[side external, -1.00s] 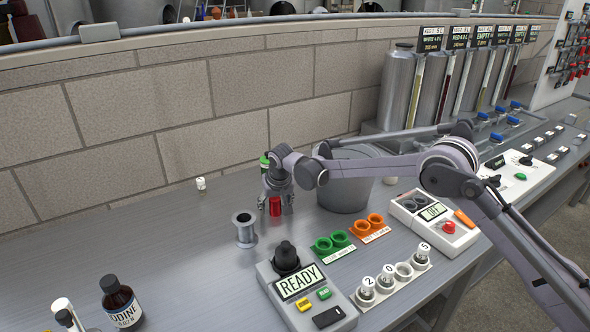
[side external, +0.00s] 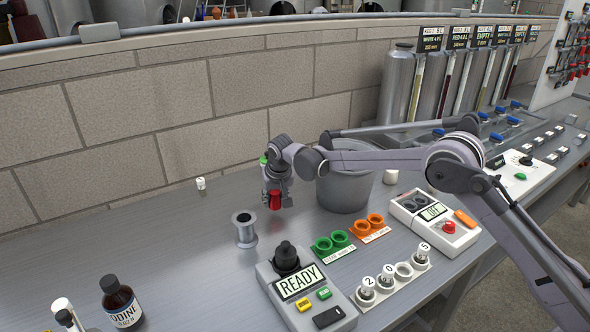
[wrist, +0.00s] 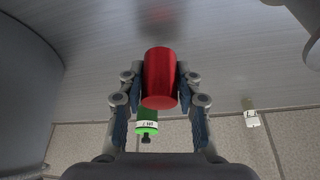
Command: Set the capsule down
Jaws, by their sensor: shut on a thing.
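The red capsule (side external: 275,201) is held between the fingers of my gripper (side external: 276,194). In the wrist view the capsule (wrist: 160,76) sits between both fingers of my gripper (wrist: 160,88), its rounded red body pointing away from the palm. It appears to hang a little above the grey bench; the exact gap cannot be told. The metal spool-shaped stand (side external: 245,230) is just left of and nearer than the capsule, apart from it.
A grey bucket (side external: 344,188) stands close on the right. A green-capped bottle (wrist: 147,126) is behind the gripper. A small white-capped vial (side external: 201,185) stands by the wall. Green holders (side external: 331,243), orange holders (side external: 367,226) and a READY device (side external: 304,287) are in front. The left bench is mostly clear.

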